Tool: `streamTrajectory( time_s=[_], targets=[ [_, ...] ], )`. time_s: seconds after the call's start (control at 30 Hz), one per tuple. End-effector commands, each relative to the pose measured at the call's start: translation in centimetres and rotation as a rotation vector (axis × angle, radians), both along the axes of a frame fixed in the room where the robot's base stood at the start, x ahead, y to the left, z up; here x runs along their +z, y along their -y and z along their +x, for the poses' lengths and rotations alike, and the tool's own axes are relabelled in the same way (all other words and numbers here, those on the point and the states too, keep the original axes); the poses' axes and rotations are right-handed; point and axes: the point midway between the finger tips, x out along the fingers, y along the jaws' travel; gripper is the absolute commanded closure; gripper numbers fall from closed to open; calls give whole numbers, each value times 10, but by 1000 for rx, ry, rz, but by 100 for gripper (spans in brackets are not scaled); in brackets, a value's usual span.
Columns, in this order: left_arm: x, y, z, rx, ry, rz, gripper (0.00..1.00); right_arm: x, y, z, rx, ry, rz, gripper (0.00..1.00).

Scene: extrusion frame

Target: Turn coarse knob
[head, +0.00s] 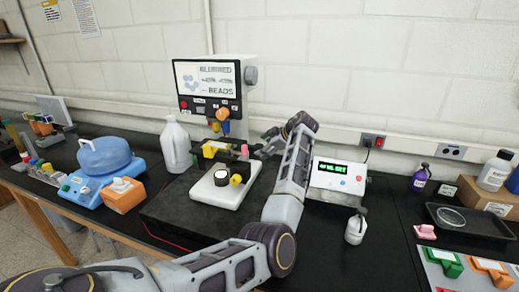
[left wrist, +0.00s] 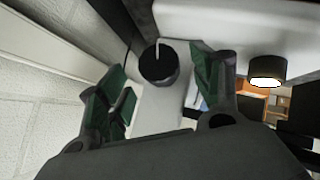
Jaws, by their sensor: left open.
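The microscope (head: 238,190) has a white base and a screen reading "BLURRED BEADS" on top. My left gripper (head: 268,142) is at the right side of its body. In the left wrist view, a round dark knob (left wrist: 158,66) with a white line sticks out of the pale body. It lies between the green-padded open fingers of my left gripper (left wrist: 158,95), with room on both sides. I cannot tell whether the fingers reach around it. No label shows that it is the coarse knob. In the head view, the gripper and arm hide most of that side. My right gripper is out of view.
A white box with a green display (head: 340,176) and a small white bottle (head: 355,229) stand right of my left arm. A white jug (head: 176,146) and a blue device with a clear-blue dome (head: 104,156) stand left. The dark front mat is mostly clear.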

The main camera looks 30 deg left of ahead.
Motion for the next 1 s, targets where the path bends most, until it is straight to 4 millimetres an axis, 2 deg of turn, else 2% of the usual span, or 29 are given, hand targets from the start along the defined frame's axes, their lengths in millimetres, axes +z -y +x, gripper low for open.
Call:
streamTrajectory(
  time_s=[0.3, 0.5, 0.77, 1.0],
  targets=[
    [-21, -26, 5, 1, -1, 0, 35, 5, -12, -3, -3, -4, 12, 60],
    [-26, -32, 6, 0, 0, 1, 35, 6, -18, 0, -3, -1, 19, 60],
    [-26, -32, 6, 0, 0, 1, 35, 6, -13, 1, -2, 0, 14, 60],
    [-26, -32, 6, 0, 0, 1, 66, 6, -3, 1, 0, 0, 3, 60]
  ],
)
